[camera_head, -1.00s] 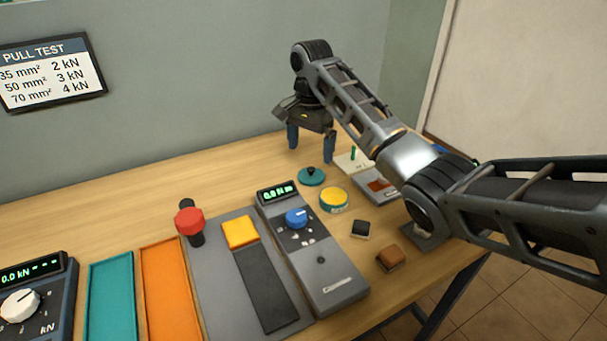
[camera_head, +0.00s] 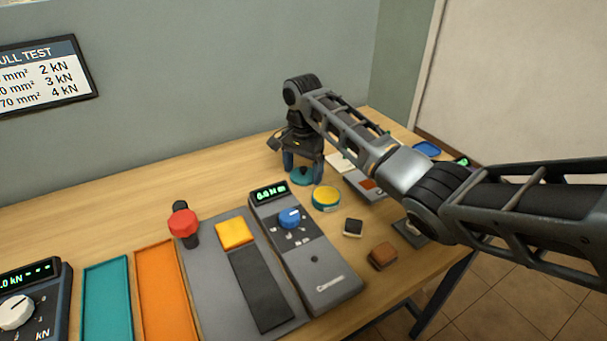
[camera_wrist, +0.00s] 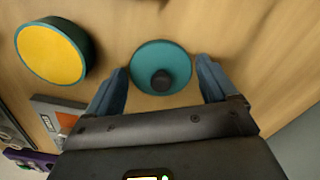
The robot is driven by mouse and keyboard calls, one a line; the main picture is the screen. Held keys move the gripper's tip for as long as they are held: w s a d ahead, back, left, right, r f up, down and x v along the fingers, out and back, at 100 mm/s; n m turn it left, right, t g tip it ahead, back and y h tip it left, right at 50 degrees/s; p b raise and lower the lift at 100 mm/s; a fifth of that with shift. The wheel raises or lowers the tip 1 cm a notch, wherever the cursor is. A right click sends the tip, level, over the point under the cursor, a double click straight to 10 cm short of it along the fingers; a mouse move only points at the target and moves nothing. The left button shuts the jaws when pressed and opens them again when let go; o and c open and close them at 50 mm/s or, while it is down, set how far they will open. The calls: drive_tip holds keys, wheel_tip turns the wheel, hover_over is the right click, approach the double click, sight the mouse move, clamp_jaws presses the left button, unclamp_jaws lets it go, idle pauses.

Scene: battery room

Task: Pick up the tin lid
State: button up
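The tin lid (camera_head: 303,177) is a teal disc with a dark round knob, lying on the wooden table. In the wrist view the lid (camera_wrist: 161,67) lies just ahead of and between the two blue fingers. My gripper (camera_head: 303,168) is open, pointing down right over the lid, its fingers apart on either side. In the wrist view my gripper (camera_wrist: 160,85) holds nothing. The head view hides part of the lid behind the fingers, and I cannot tell whether they touch the table.
A yellow-topped round tin (camera_head: 326,198) stands close to the lid. A grey meter with a blue knob (camera_head: 290,218), a black block (camera_head: 353,228) and a brown block (camera_head: 383,256) are nearer. A blue dish (camera_head: 427,149) lies at the far right. The table left of my gripper is clear.

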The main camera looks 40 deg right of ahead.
drive_tip(key=c, duration=0.6)
drive_tip(key=shift+o, duration=0.2)
drive_tip(key=shift+r, duration=0.1)
